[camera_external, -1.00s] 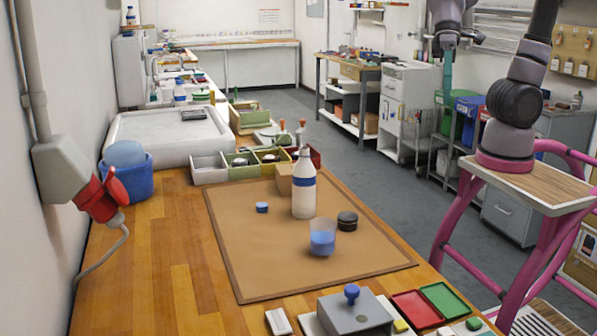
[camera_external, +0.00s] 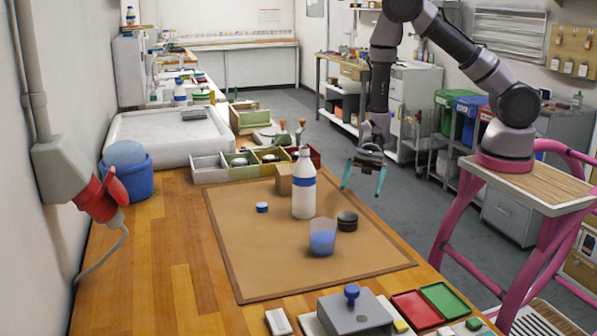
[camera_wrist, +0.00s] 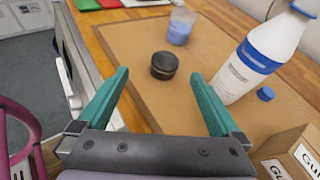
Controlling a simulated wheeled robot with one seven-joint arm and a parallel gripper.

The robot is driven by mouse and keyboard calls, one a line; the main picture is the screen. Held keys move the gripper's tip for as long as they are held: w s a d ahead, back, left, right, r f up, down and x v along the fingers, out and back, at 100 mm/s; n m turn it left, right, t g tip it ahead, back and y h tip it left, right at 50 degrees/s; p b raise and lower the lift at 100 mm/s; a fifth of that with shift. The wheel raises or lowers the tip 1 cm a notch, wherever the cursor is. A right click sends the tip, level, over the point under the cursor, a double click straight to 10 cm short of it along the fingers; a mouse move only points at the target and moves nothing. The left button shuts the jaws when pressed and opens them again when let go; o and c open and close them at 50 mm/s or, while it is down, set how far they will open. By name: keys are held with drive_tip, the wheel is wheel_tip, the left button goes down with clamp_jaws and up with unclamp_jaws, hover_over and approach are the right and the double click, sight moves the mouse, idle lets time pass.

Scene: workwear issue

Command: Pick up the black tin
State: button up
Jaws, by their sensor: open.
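The black tin (camera_external: 347,221) is a short round tin standing on the brown mat (camera_external: 240,262), right of the white bottle. In the wrist view the tin (camera_wrist: 164,65) lies ahead of the fingers, roughly between their lines and a little left of the middle. My gripper (camera_external: 364,178) is open and empty, with teal fingers. It hangs above and beyond the tin, near the right edge of the table. Both fingers (camera_wrist: 162,100) show spread apart in the wrist view, and nothing is between their tips.
A white bottle with a blue label (camera_external: 304,190) and a clear cup with blue contents (camera_external: 322,238) stand close to the tin. A blue cap (camera_external: 262,207) and a cardboard box (camera_external: 284,180) are farther left. The front of the mat is clear.

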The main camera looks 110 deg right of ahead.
sight(350, 213)
drive_tip(key=shift+d+f+m+t, duration=0.3)
drive_tip(key=shift+f, duration=0.35)
drive_tip(key=shift+w+a+f, duration=0.15)
drive_tip(key=shift+w+f, duration=0.05)
drive_tip(key=shift+f, duration=0.05)
drive_tip(key=x, duration=1)
drive_tip(key=shift+w, duration=0.2)
drive_tip(key=c, duration=1.4)
drive_tip(key=shift+r, duration=0.15)
drive_tip(key=shift+c, duration=0.2)
